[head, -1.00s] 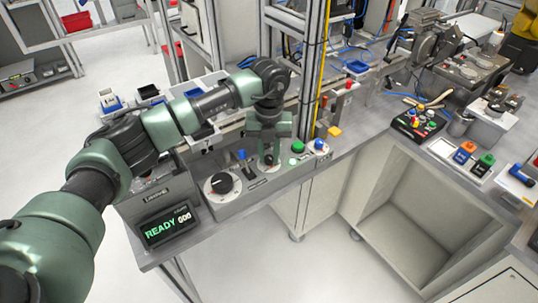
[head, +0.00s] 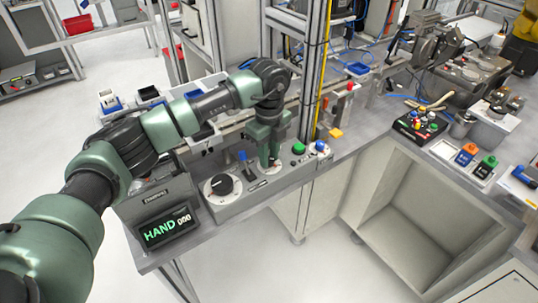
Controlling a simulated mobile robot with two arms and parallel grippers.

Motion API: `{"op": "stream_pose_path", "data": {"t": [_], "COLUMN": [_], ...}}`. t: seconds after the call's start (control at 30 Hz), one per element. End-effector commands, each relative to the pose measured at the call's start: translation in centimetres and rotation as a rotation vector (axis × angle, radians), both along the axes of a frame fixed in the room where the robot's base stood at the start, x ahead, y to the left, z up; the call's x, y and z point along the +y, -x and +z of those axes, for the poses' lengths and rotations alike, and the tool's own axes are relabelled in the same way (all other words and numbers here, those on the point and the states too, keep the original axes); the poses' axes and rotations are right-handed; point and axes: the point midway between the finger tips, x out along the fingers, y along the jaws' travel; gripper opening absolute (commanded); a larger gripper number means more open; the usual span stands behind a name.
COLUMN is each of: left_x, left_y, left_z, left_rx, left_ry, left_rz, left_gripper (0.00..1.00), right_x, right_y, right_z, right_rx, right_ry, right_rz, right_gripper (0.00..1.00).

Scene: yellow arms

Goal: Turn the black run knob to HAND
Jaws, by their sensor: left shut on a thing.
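My left gripper (head: 268,158) points down over the grey control box (head: 240,204) and is shut on the black run knob. The knob is mostly hidden between its fingers, above a small pale dial plate (head: 271,169). The display (head: 167,227) at the left end of the box reads "HAND 000" in green and white. My right gripper is not in view.
A larger black knob (head: 222,184) on a white dial and a blue lever (head: 243,155) sit left of the gripper. A green button (head: 298,149) and a blue button (head: 320,146) sit to its right. An upright metal post stands behind.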

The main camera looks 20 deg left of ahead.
Motion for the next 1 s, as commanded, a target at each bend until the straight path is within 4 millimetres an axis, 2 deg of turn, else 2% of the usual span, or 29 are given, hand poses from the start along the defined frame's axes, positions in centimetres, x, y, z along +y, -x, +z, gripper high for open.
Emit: {"op": "stream_pose_path", "data": {"t": [0.67, 0.7, 0.77, 1.0], "left_x": [0.08, 0.09, 0.08, 0.04], "left_y": [-0.14, -0.13, -0.12, -0.05], "left_z": [0.20, 0.19, 0.18, 0.08], "left_rx": [-0.005, -0.005, -0.004, -0.002], "left_ry": [-0.001, -0.001, 0.000, 0.000], "left_rz": [0.061, 0.061, 0.061, 0.059], "left_gripper": [0.00, 0.31, 0.45, 0.45], "right_x": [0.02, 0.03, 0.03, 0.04], "right_y": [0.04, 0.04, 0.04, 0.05], "right_z": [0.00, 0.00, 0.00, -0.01], "right_rx": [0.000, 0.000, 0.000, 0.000], "right_ry": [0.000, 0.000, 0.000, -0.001], "right_rz": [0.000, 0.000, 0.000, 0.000], "right_gripper": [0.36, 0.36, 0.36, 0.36]}}
